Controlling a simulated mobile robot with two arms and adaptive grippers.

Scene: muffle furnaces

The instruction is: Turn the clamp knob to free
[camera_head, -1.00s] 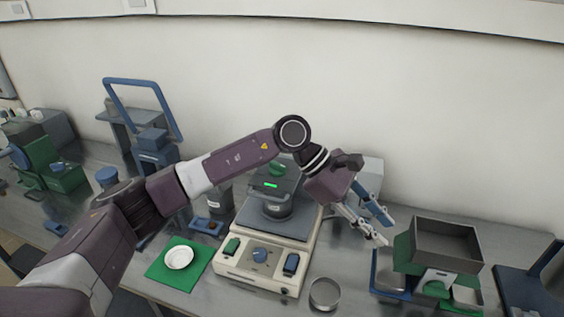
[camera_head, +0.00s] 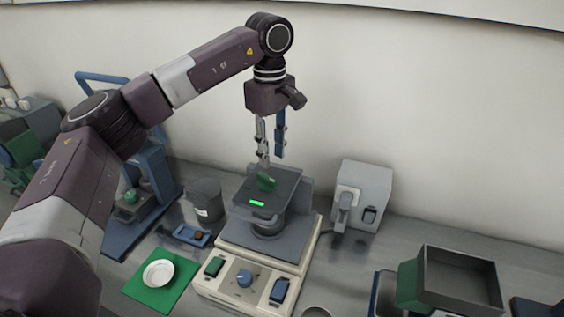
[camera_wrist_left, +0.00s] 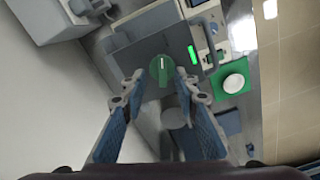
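The clamp knob (camera_head: 266,183) is green and sits on top of a dark grey plate (camera_head: 285,186) with a lit green bar, part of a cream bench machine (camera_head: 240,293). In the left wrist view the knob (camera_wrist_left: 161,68) shows a white pointer line. My left gripper (camera_head: 271,160) points down just above the knob. Its fingers are open in the left wrist view (camera_wrist_left: 160,80), with the knob between and slightly beyond the fingertips. I cannot tell whether a finger touches it. My right gripper is not in view.
The machine's front has a blue knob (camera_head: 244,278) and two switches. A white dish (camera_head: 158,272) lies on a green mat (camera_head: 140,290) at left. A grey pot (camera_head: 206,200) and a grey box device (camera_head: 362,193) stand on either side. A dark tray (camera_head: 462,279) is at right.

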